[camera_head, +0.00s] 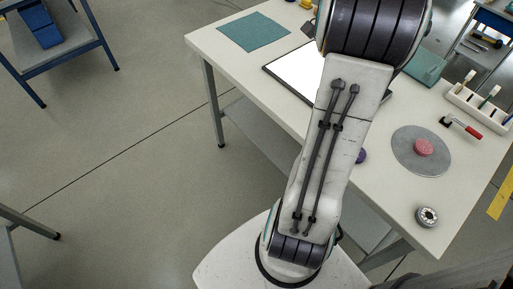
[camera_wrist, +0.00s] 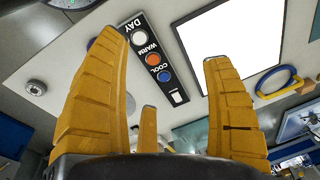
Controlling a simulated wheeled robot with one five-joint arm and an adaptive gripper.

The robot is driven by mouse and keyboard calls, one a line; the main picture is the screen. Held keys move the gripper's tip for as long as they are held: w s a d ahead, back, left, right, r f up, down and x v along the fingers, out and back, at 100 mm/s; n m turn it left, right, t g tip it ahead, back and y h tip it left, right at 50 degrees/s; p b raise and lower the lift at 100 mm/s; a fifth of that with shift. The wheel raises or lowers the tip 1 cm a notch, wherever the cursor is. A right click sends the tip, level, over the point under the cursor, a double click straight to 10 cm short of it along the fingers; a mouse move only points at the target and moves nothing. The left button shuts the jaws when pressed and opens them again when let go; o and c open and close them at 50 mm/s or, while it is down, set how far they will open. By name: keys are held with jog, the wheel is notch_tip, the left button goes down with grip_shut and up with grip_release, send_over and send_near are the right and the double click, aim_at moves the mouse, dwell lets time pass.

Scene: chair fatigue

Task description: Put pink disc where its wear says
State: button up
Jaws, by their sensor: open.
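The pink disc (camera_head: 424,147) lies on a round grey plate (camera_head: 405,160) at the right of the white table in the head view. Its surface is too small there to read any wear. My gripper (camera_wrist: 160,46) shows in the wrist view with its yellow fingers spread apart and nothing between them. It is hidden behind my arm in the head view. I cannot make out the pink disc in the wrist view.
A bright white panel (camera_head: 293,72) lies behind my arm; it also shows in the wrist view (camera_wrist: 240,40). A teal mat (camera_head: 253,32), a teal box (camera_head: 426,66), a brush rack (camera_head: 477,104), a red-handled tool (camera_head: 466,128) and a small round metal piece (camera_head: 427,216) are on the table.

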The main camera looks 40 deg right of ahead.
jog(key=w+a+r+n, duration=0.2)
jog(key=a+n, duration=0.4)
jog(key=a, duration=0.6)
jog(key=s+a+f+n+t, duration=0.1)
jog(key=s+a+n, duration=0.1)
jog(key=a+n, duration=0.2)
jog(key=s+a+f+n+t, duration=0.1)
jog(key=s+a+f+n, duration=0.1)
jog(key=a+n, duration=0.3)
jog(key=s+a+f+n+y, duration=0.1)
jog(key=s+a+n, duration=0.3)
jog(key=a, duration=0.6)
jog(key=shift+s+a+f+n+t, duration=0.25)
jog(key=shift+a+f+n+t, duration=0.05)
jog(key=shift+a+t, duration=0.1)
